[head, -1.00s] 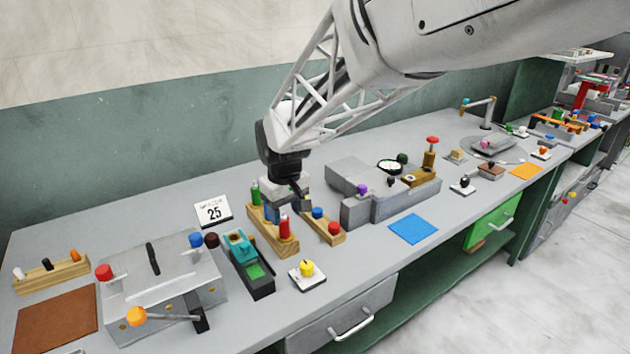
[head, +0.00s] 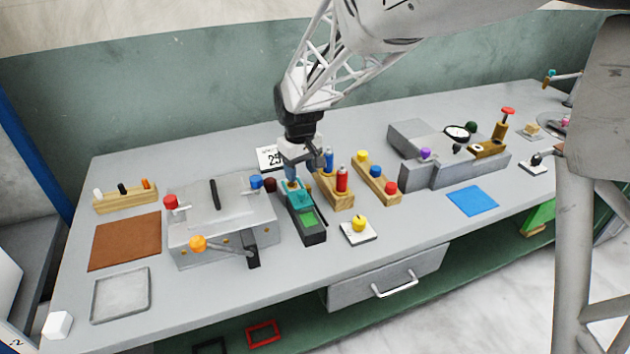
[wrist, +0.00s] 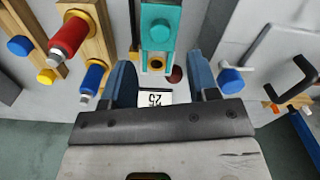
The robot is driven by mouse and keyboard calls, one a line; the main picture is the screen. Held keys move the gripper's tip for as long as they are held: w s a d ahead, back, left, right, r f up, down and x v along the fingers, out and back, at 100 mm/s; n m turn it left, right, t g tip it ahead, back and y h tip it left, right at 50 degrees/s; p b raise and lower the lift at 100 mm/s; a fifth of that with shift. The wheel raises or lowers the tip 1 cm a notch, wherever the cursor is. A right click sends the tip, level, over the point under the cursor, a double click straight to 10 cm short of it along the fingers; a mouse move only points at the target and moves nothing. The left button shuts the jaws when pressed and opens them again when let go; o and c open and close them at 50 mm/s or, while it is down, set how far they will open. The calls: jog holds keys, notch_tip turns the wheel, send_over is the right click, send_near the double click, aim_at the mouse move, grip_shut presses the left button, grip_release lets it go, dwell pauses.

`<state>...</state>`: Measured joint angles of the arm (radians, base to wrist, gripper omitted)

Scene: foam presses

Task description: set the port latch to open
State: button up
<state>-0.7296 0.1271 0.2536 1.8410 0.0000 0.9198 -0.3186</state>
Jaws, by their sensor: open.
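No part in view is labelled as the port latch, so I cannot tell which it is. My gripper (head: 293,172) is open, over the back end of the teal device. In the wrist view, its blue fingers (wrist: 162,82) stand apart, with the teal device (wrist: 160,38) beyond them. A dark red knob (head: 271,185) is close by.
Wooden racks with red and blue bottles (head: 342,180) stand close on the right. A calendar card (head: 270,158) is behind. A yellow knob on a white plate (head: 358,225) stands in front. A brown mat (head: 125,242) and grey tray (head: 120,295) lie left.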

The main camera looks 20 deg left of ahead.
aim_at(302, 192)
jog(key=shift+f, duration=3.8)
grip_shut()
